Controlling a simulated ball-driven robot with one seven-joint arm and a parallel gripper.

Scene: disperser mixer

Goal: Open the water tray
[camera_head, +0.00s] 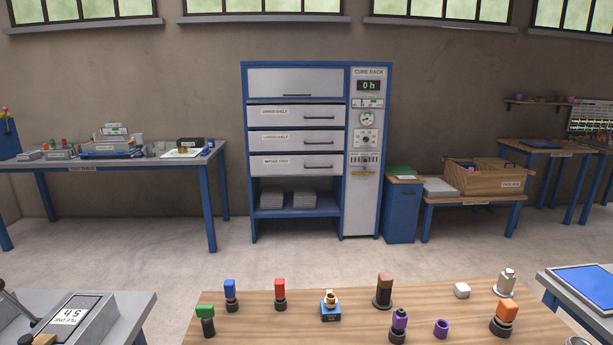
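The blue and white cure rack (385,150) stands against the back wall. It has three labelled drawer fronts below a top panel. The lowest drawer front (315,165), taken as the water tray, has a label too small to read surely and a dark handle at its right. It looks shut. The drawers above it, apparently the lower shelf (297,141) and the upper shelf (297,116), also look shut. My gripper is not in view.
A wooden table (260,325) with several coloured stamp-like pieces is in the foreground. A grey bench (130,305) is at lower left, a blue-topped table (585,280) at lower right. A blue cabinet (402,215) adjoins the rack. Open floor (320,258) lies before the rack.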

